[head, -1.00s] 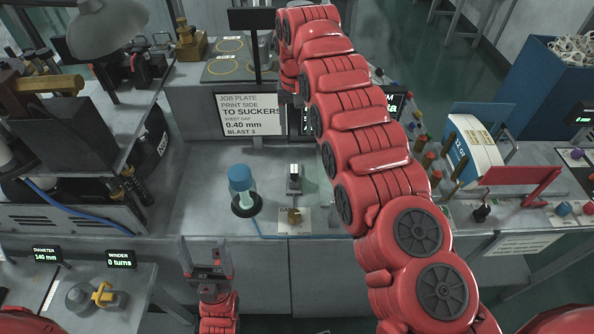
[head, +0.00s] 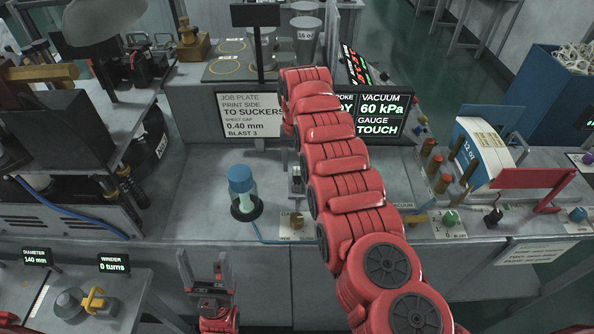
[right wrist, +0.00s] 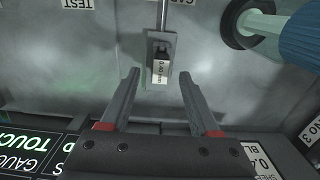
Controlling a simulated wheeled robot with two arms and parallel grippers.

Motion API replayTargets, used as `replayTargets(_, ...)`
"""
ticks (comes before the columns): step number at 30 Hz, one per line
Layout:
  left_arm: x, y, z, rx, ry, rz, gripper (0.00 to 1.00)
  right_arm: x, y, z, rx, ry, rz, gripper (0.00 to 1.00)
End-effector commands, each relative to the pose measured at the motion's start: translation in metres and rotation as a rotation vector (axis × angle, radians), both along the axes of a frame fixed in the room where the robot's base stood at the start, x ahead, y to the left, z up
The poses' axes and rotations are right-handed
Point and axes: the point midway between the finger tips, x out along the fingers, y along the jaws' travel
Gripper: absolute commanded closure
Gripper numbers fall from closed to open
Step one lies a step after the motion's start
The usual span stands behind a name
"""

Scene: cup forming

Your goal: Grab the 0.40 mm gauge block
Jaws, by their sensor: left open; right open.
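The 0.40 mm gauge block (right wrist: 160,72) is a small pale block with its label facing the camera, sitting in a grey holder in the right wrist view. In the head view the holder (head: 296,185) shows only partly beside my right arm. My right gripper (right wrist: 160,82) is open, with its fingertips on either side of the block in the picture. Whether they are level with it I cannot tell, and no contact shows. In the head view the right gripper is hidden by its arm. My left gripper (head: 204,262) is open and empty, pointing up in front of the bench.
A blue-capped bottle (head: 242,190) stands left of the holder; its cap also shows in the right wrist view (right wrist: 300,35). A brass piece (head: 296,221) sits at the bench's front edge. The job plate sign (head: 250,116) and the vacuum display (head: 383,116) stand behind.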

Motion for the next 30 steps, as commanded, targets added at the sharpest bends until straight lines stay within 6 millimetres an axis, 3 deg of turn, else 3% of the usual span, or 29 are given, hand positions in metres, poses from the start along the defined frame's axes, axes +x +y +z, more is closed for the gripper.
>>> replayTargets(1, 0.000, 0.000, 0.009, 0.000, 0.000, 0.000, 0.26, -0.002, -0.001, -0.006, -0.003, 0.009, -0.001, 0.38)
replayTargets(4, 0.000, 0.000, 0.011, 0.000, 0.000, 0.000, 0.26, -0.001, -0.001, -0.019, -0.001, 0.005, -0.001, 0.38)
replayTargets(11, 0.000, 0.000, 0.009, 0.000, 0.000, 0.000, 0.26, 0.000, 0.000, -0.023, 0.000, 0.001, 0.000, 0.39)
replayTargets(21, 0.000, 0.000, 0.009, 0.000, 0.000, 0.000, 0.26, 0.000, 0.000, -0.023, 0.000, 0.002, 0.000, 1.00)
replayTargets(30, 0.000, 0.000, 0.009, 0.000, 0.000, 0.000, 0.26, 0.000, 0.000, -0.022, 0.000, 0.002, 0.000, 1.00)
